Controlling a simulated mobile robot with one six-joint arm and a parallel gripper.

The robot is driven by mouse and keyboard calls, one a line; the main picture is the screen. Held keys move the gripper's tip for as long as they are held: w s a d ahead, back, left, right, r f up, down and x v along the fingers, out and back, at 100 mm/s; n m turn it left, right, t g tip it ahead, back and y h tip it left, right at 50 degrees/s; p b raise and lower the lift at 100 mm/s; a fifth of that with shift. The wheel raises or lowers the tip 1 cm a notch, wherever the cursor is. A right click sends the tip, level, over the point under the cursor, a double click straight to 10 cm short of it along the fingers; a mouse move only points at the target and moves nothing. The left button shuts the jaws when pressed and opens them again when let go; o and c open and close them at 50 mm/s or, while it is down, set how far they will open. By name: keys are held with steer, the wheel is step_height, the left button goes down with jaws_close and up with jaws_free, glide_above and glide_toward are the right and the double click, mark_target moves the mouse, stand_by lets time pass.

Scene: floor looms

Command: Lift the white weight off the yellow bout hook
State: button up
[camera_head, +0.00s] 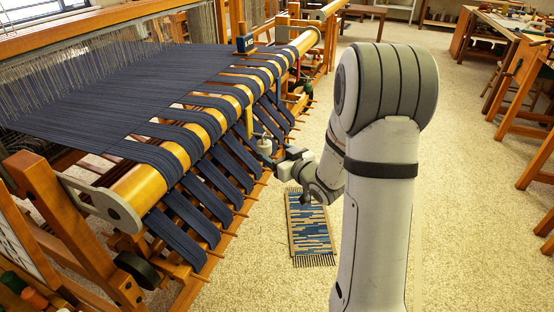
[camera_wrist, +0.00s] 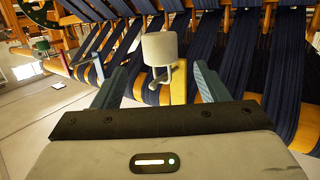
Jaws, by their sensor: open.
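The white weight (camera_wrist: 160,49) is a small pale cylinder with a curled hook end beside the yellow bout hook (camera_wrist: 178,82) in the wrist view. In the head view the weight (camera_head: 265,146) hangs by the loom's front beam, close to the yellow hook (camera_head: 249,121). My gripper (camera_wrist: 160,86) is open and empty. Its two fingers stand to the left and right of the weight's line, with the weight just beyond them and apart from both. In the head view my gripper (camera_head: 281,158) is beside the weight, partly hidden by my arm.
Dark blue warp bands (camera_head: 185,155) run over the yellow front beam (camera_head: 205,122) and down to a slatted lower frame. A blue patterned rug (camera_head: 309,225) lies on the pale floor below my arm. Wooden benches (camera_head: 515,70) stand at right; the floor between is clear.

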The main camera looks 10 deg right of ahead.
mark_target(264, 142)
steer(key=shift+x, duration=3.65)
steer(key=shift+r, duration=0.1)
jaws_close()
steer(key=shift+r+p, duration=0.5)
steer(key=shift+r, duration=0.15)
steer(key=s+d, duration=0.3)
steer(key=d, duration=0.2)
steer(key=shift+s, duration=0.4)
steer(key=shift+d, duration=0.1)
